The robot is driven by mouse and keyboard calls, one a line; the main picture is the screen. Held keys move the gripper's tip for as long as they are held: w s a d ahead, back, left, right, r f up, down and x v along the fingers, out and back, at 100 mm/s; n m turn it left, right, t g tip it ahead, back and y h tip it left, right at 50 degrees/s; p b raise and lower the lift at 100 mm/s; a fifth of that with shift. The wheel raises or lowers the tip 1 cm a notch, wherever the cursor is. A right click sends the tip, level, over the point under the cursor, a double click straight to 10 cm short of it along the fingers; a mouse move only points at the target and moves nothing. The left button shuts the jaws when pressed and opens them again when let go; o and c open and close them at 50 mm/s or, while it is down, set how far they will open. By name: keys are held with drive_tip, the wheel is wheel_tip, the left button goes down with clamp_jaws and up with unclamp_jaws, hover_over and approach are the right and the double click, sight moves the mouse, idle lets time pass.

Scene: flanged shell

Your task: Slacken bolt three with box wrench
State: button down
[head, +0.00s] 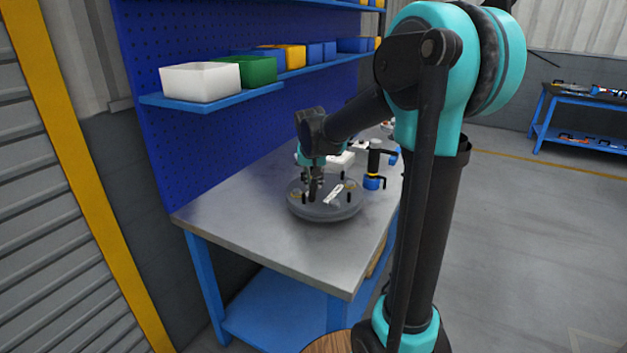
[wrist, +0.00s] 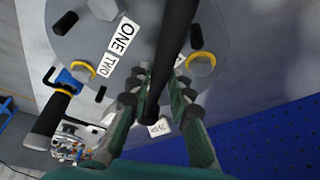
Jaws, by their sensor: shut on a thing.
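The flanged shell (head: 325,212) is a round grey disc on the workbench; its face also fills the upper wrist view (wrist: 60,52). There I see a hex bolt with a yellow ring (wrist: 201,65) to the right, another ringed bolt (wrist: 84,72) to the left, and a bolt head (wrist: 104,8) at the top edge. A white label (wrist: 118,45) reads ONE and TWO. My gripper (head: 312,190) is low over the shell. In the wrist view, my gripper (wrist: 158,88) is shut on a long black bar (wrist: 175,45), apparently the wrench. Its working end and bolt three cannot be made out.
Short black pegs (wrist: 65,22) stand up from the shell. A black and blue tool (head: 374,165) stands right of it on the bench (head: 240,215). A blue pegboard (head: 200,140) and bin shelf (head: 215,95) rise behind. The near-left benchtop is clear.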

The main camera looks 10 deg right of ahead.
drive_tip(key=shift+f, duration=0.55)
drive_tip(key=shift+d, duration=0.15)
drive_tip(key=shift+s+d+f+n+y, duration=0.15)
drive_tip(key=shift+d+n+y, duration=0.15)
drive_tip(key=shift+d+n, duration=0.45)
drive_tip(key=shift+d+n+y, duration=0.4)
drive_tip(key=shift+d+n, duration=0.55)
drive_tip(key=shift+d, duration=0.15)
drive_tip(key=shift+d, duration=0.2)
wheel_tip(320, 180, up, 6)
drive_tip(key=shift+a, duration=0.15)
idle(0.9)
